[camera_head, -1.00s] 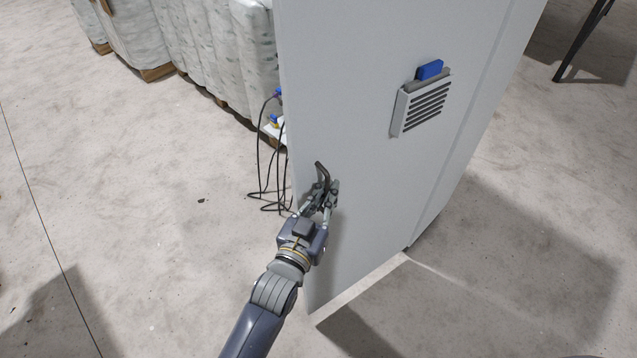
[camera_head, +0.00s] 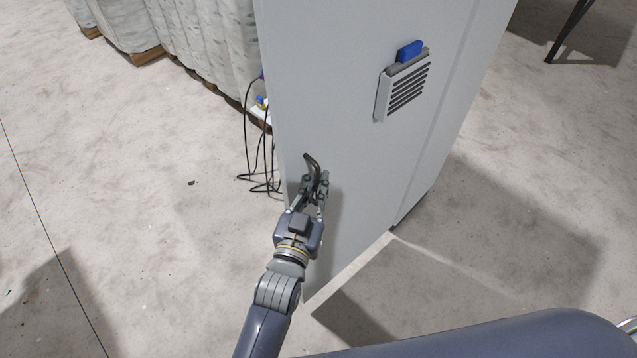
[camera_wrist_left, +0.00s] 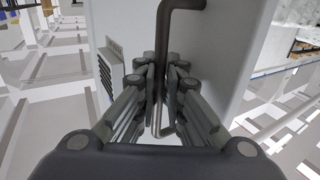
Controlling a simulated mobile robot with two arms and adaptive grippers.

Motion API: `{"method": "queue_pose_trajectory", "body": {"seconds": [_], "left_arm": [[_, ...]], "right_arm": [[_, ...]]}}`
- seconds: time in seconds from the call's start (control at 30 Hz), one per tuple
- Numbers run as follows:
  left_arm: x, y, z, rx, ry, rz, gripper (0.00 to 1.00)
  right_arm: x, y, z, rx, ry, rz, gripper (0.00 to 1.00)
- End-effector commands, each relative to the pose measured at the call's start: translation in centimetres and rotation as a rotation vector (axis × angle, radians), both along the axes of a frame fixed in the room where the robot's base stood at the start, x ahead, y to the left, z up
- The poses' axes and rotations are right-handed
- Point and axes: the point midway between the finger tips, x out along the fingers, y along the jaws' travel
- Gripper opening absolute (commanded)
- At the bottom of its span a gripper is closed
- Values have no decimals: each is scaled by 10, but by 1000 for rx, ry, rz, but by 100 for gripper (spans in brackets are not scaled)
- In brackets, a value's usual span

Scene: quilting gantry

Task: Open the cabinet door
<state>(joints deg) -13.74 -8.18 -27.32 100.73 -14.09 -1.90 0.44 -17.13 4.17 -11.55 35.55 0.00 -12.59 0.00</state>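The grey cabinet door (camera_head: 345,110) stands upright in the middle of the head view, with a vent and a dark bent handle (camera_head: 311,161) near its left edge. I see no clear gap that tells whether the door is ajar. My left gripper (camera_head: 315,186) is at the handle, its fingers on both sides of the bar. In the left wrist view the handle (camera_wrist_left: 169,35) runs down between the fingers of the left gripper (camera_wrist_left: 163,92), which are closed in on it. My right gripper is not in view.
A louvred vent (camera_head: 404,88) with a blue piece (camera_head: 410,50) on top sits on the door. Black cables (camera_head: 247,140) hang at the cabinet's left. Wrapped pallet goods (camera_head: 205,45) stand behind. Floor at left is clear. Part of my own body covers the lower right.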

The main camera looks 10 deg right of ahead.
Motion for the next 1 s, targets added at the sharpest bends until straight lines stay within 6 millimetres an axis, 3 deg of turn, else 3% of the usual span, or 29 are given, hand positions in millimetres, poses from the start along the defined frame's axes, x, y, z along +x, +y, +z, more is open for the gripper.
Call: {"method": "queue_pose_trajectory", "body": {"seconds": [0.03,0.07,0.53,1.0], "left_arm": [[0,2,-3,4,5,2,22],[0,2,-3,3,4,2,29],[-7,3,-1,-3,5,0,29],[-83,39,-2,-1,8,0,29]], "right_arm": [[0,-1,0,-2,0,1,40],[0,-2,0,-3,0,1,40],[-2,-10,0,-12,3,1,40],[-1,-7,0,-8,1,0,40]]}}
